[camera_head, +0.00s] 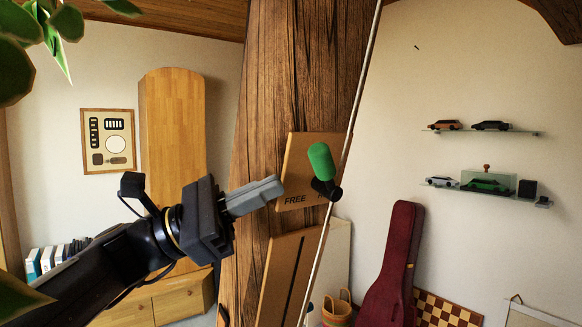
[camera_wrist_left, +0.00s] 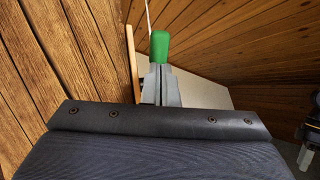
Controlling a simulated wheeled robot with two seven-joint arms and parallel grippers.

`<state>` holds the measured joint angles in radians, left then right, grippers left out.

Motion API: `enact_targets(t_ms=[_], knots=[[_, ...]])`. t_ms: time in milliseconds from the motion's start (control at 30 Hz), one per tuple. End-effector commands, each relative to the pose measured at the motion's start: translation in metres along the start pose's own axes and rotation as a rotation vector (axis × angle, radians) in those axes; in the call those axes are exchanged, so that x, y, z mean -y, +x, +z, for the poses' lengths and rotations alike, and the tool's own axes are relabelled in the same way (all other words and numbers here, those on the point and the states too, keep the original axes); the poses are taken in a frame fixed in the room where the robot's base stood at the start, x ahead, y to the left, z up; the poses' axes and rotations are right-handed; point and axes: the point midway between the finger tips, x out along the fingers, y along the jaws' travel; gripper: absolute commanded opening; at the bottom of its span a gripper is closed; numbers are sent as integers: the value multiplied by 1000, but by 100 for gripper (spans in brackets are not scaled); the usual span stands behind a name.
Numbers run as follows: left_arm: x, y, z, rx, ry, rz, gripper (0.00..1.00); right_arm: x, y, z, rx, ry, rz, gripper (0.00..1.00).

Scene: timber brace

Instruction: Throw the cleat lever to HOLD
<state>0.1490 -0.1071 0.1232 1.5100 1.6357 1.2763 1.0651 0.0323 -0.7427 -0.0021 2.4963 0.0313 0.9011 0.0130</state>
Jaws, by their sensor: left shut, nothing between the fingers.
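The cleat lever has a green grip (camera_head: 321,160) on a black pivot (camera_head: 326,188), mounted on a wooden plate (camera_head: 298,160) on the timber post. The grip points up and slightly left. The plate reads FREE below left of the lever; no HOLD marking is visible. My left gripper (camera_head: 279,187) is shut and empty, its fingertips left of the pivot in the head view, in front of the plate's lower part. In the left wrist view the green grip (camera_wrist_left: 160,46) shows just beyond the shut fingertips (camera_wrist_left: 160,72); I cannot tell whether they touch.
A pale rope (camera_head: 362,85) runs diagonally past the lever. The timber post (camera_head: 290,70) stands behind the plate. A slotted board (camera_head: 285,275) is below it, with a small green thing (camera_head: 309,307) near its right edge. A red instrument case (camera_head: 393,265) leans farther right.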

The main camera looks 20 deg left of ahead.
Motion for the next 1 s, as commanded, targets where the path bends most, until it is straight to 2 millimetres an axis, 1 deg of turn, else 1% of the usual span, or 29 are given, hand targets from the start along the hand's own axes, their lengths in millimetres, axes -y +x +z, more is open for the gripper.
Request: enact_targets(t_ms=[33, 100, 200, 300, 433, 767, 867, 1000], knots=[[-1, 11, 2, 1, -1, -3, 0, 2, -5, -3, 0, 0, 0, 34], [-1, 22, 2, 1, -2, -2, 0, 4, -8, -4, 0, 0, 0, 34], [-1, 33, 1, 0, 0, -1, 0, 5, -11, -6, 0, 0, 0, 34], [0, 40, 1, 0, 0, -1, 0, 6, -13, -6, 0, 0, 0, 34], [0, 43, 0, 0, 0, 0, 0, 6, -13, -6, 0, 0, 0, 34], [0, 44, 2, -6, -1, 0, 0, 7, -15, -8, 0, 0, 0, 34], [-3, 48, 7, -35, -11, -2, 0, 12, -25, -13, 0, 0, 0, 34], [-3, 53, 15, -111, -38, -4, 0, 21, -45, -23, 0, 0, 0, 34]])
